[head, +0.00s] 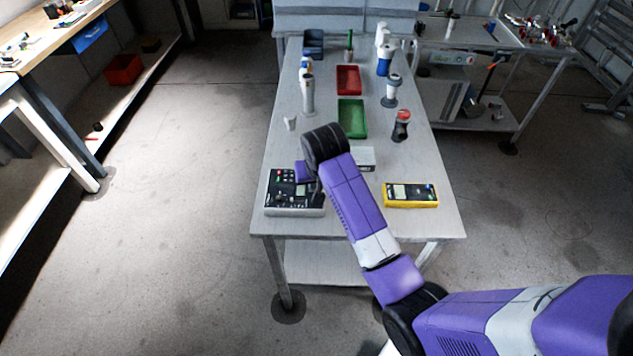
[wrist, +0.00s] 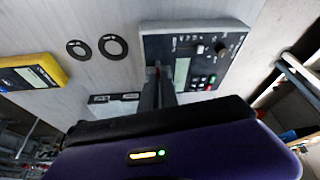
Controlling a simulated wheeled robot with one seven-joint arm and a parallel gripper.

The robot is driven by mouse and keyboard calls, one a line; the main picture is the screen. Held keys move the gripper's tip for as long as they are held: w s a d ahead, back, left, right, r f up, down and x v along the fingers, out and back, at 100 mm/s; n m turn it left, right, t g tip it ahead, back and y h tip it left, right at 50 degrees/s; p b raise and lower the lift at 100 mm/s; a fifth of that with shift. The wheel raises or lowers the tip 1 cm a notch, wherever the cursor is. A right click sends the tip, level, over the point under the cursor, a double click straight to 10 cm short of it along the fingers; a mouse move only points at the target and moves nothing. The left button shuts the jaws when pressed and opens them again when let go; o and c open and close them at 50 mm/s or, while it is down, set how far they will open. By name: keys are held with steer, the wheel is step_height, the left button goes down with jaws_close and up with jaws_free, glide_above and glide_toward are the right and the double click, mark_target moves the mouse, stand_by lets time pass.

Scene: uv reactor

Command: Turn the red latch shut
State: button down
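A dark control unit (head: 290,210) with buttons and knobs lies at the table's near left corner. It also shows in the wrist view (wrist: 165,45) with a pale green display, knobs and red and green buttons. My gripper (wrist: 157,76) points down at the edge of this unit, its dark fingers close together. A small red spot, possibly the red latch (wrist: 157,66), shows right at the fingertips, mostly covered by them. I cannot tell whether the fingers touch or grip it. In the head view my wrist hides the latch area.
A yellow meter (head: 410,195) lies at the near right of the table. A green tray (head: 352,118), a red tray (head: 348,80), a dark red-topped bottle (head: 401,127) and several other items stand farther back. A light box (head: 366,158) is partly behind my arm.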

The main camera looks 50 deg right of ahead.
steer(key=shift+m+g+h, duration=0.3)
steer(key=shift+m+g, duration=0.1)
steer(key=shift+m, duration=0.7)
steer(key=c, duration=1.6)
jaws_free()
steer(key=shift+b+v, duration=0.55)
steer(key=shift+v, duration=3.4)
steer(key=shift+w, duration=0.1)
